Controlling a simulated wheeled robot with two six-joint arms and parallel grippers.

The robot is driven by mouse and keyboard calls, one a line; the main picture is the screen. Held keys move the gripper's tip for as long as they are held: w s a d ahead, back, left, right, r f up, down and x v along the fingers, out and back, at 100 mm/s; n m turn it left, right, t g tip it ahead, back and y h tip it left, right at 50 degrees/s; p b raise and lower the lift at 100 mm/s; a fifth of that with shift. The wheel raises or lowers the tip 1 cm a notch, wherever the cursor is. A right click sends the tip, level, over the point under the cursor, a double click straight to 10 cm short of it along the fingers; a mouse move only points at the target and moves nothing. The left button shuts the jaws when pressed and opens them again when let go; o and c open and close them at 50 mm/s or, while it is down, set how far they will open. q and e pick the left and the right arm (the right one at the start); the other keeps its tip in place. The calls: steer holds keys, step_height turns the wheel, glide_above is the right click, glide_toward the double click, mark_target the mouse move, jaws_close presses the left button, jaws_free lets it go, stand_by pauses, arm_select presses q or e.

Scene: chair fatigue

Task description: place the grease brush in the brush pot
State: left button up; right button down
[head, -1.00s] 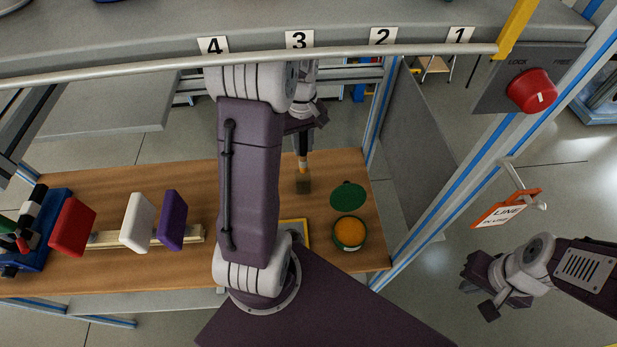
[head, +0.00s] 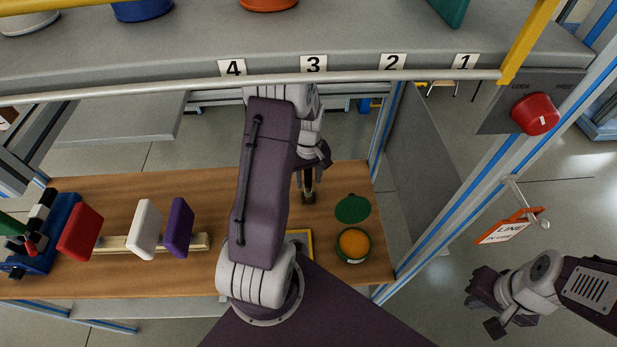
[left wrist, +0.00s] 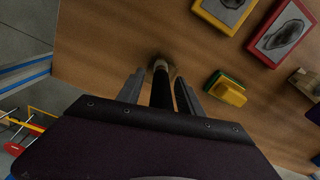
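The grease brush (head: 308,197) stands upright on the wooden bench, its brown bristle end down. Its dark handle (left wrist: 162,90) runs between the fingers in the left wrist view, with a lighter ring at the far end. My left gripper (head: 308,184) points down over the brush; it also shows in the left wrist view (left wrist: 159,78). Its two fingers sit either side of the handle, with a gap visible, so it looks open around it. My right gripper (head: 487,306) is off the bench at the right, empty, its fingers apart. I cannot make out a brush pot.
A green tin (head: 354,246) with orange contents and a green lid (head: 352,208) lie right of the brush. Red (head: 80,232), white (head: 145,229) and purple (head: 179,227) pads stand at left. A yellow-edged tray (left wrist: 224,14), red tray (left wrist: 283,35) and yellow-green block (left wrist: 226,89) lie nearby.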

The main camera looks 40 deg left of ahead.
arm_select(q)
steer(key=shift+r, duration=0.15)
step_height(320, 180, up, 12)
steer(key=shift+f+b, duration=0.1)
steer(key=shift+b, duration=0.5)
steer(key=s+d+f+m+b, duration=0.1)
steer(key=s+d+f+m, duration=0.3)
steer(key=d, duration=0.3)
steer(key=s+d+f+m+t+b, duration=0.1)
steer(key=s+d+f+m+b, duration=0.1)
steer(key=s+d+f+m, duration=0.3)
steer(key=shift+s+d+f+m, duration=0.15)
steer(key=shift+s+d+m, duration=0.1)
steer(key=shift+d+m, duration=0.8)
